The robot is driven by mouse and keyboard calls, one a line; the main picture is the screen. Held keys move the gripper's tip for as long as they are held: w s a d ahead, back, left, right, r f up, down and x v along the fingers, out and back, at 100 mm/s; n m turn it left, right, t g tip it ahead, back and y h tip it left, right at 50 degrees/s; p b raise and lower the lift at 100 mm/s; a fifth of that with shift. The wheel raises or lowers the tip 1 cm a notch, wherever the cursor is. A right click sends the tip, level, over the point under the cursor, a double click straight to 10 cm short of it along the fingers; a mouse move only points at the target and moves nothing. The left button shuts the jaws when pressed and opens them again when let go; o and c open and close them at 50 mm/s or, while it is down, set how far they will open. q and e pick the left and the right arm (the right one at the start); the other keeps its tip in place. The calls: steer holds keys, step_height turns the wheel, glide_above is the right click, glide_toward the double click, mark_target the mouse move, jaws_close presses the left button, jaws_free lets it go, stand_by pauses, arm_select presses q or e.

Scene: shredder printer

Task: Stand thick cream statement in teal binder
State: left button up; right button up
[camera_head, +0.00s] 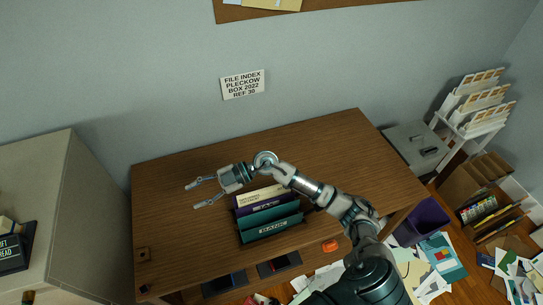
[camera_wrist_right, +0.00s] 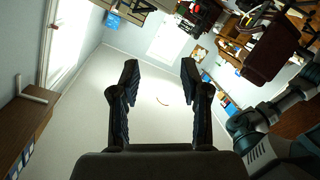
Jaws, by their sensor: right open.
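A teal binder (camera_head: 268,217) with a pale label on its front stands on the wooden desk. A cream item with dark print (camera_head: 262,193), which looks like the statement, shows upright at the back of the same group. A purple piece (camera_head: 246,211) stands between them. I cannot tell whether the cream item is inside the teal binder or behind it. My right gripper (camera_head: 196,193) is open and empty, left of the binder group and apart from it. Its open fingers also show in the right wrist view (camera_wrist_right: 160,85), with nothing between them. My left gripper is out of view.
The desk top (camera_head: 170,200) is clear to the left of the binders. A beige cabinet (camera_head: 40,190) stands at the left. A purple bin (camera_head: 422,222) and scattered papers (camera_head: 440,255) lie on the floor at the right. An orange object (camera_head: 330,246) is near the desk's front edge.

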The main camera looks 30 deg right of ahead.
steer(key=w+d+f+g+h, duration=0.1)
steer(key=d+f+h, duration=0.2)
steer(key=d+h, duration=0.15)
steer(key=m+g+h, duration=0.1)
steer(key=m+h, duration=0.6)
steer(key=h, duration=0.3)
glide_above(264, 189)
steer(key=s+d, duration=0.1)
steer(key=d, duration=0.2)
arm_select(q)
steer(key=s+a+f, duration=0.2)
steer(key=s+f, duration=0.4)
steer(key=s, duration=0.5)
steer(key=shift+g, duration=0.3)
arm_select(e)
steer(key=shift+y, duration=0.35)
steer(key=a+f, duration=0.1)
steer(key=f, duration=1)
steer(key=a+f, duration=0.1)
steer(key=f, duration=0.5)
steer(key=shift+w+a, duration=0.3)
steer(key=shift+a, duration=0.05)
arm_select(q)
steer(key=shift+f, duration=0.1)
arm_select(e)
steer(key=shift+c, duration=0.3)
steer(key=c, duration=0.8)
jaws_close()
steer(key=shift+r, duration=0.15)
